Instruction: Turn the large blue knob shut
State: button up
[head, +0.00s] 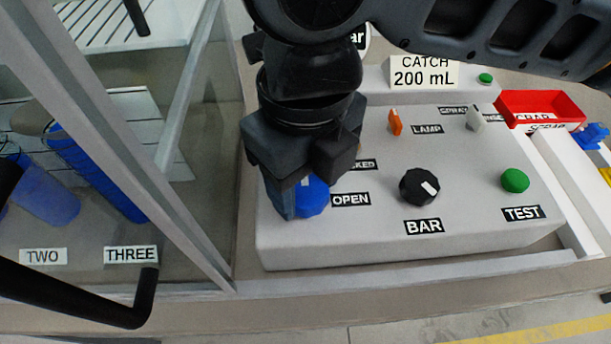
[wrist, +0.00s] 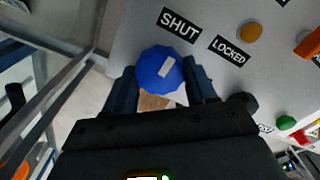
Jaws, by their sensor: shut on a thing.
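The large blue knob (head: 314,197) sits at the left end of the grey panel, partly covered by my gripper (head: 303,188) in the head view. In the wrist view the blue knob (wrist: 153,76) lies between the two fingers of my gripper (wrist: 161,83), which is shut on its sides. The LOCKED label (wrist: 230,50) is further right. The OPEN label (head: 350,200) is right of the knob in the head view.
A black BAR knob (head: 419,187), a green TEST button (head: 515,181) and an orange LAMP switch (head: 395,122) are on the same panel. A glass-sided cabinet frame (head: 190,140) stands close on the left. A red tray (head: 541,108) is at the right.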

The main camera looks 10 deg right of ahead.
aim_at(306, 188)
dwell(0.4)
jog(key=o, duration=1)
jog(key=shift+o, duration=0.2)
jog(key=shift+r, duration=3.95)
